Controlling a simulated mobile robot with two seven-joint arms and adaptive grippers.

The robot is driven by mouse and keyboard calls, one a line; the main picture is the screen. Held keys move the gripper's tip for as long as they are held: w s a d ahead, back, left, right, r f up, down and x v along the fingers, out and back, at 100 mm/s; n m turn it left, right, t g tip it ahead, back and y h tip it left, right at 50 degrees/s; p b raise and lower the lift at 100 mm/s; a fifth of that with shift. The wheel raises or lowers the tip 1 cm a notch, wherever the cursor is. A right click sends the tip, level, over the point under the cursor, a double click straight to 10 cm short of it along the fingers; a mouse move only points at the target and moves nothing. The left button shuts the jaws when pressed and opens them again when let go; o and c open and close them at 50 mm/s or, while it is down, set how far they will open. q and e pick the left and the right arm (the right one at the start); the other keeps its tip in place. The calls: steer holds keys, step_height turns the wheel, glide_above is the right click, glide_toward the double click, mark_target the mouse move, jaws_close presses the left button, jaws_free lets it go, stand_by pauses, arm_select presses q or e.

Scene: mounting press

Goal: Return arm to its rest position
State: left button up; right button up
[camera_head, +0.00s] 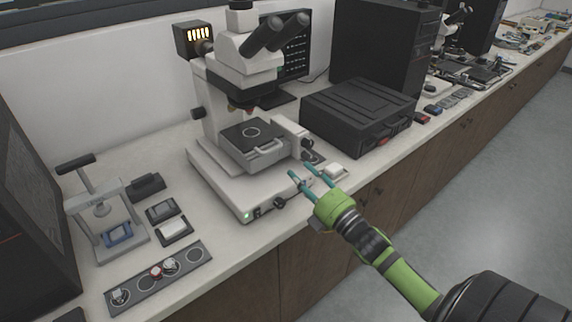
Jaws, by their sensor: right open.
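My right gripper (311,179) is green with teal fingers. Its arm comes in from the lower right. The fingers are apart with nothing seen between them. They are over the bench's front edge, beside the right front of the microscope base. The mounting press (99,210) stands at the left of the bench, with a lever on top and a blue piece (118,234) on its base. My left gripper does not show.
A white microscope (250,160) stands mid-bench. A black case (358,112) lies to its right, in front of a black tower (385,45). A grey strip (160,277) with round slots holds small pieces at front left. The floor (500,180) at right is clear.

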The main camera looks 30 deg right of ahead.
steer(key=s+a+f+m+g+h, duration=0.1)
steer(key=s+a+f+m+g, duration=0.25)
steer(key=f+m, duration=0.2)
steer(key=s+a+f+m+g+h, duration=0.2)
steer(key=s+a+f+m+g, duration=0.15)
steer(key=f, duration=0.35)
steer(key=s+a+f+m+g+y, duration=0.1)
steer(key=s+a+f+m+g, duration=0.3)
steer(key=s, duration=0.5)
steer(key=s+a+f+m+g, duration=0.2)
steer(key=s+a+m+g, duration=0.2)
steer(key=s+a+g, duration=0.3)
steer(key=s+d+f, duration=0.1)
steer(key=s+f, duration=0.1)
steer(key=f, duration=1)
steer(key=s+d+f, duration=0.1)
steer(key=s+f, duration=0.1)
steer(key=f, duration=1)
steer(key=s+d+f+g, duration=0.1)
steer(key=s+d+f, duration=0.1)
steer(key=s+f, duration=1.1)
steer(key=shift+s+d+n, duration=0.15)
steer(key=shift+s+n, duration=0.15)
steer(key=shift+s, duration=0.5)
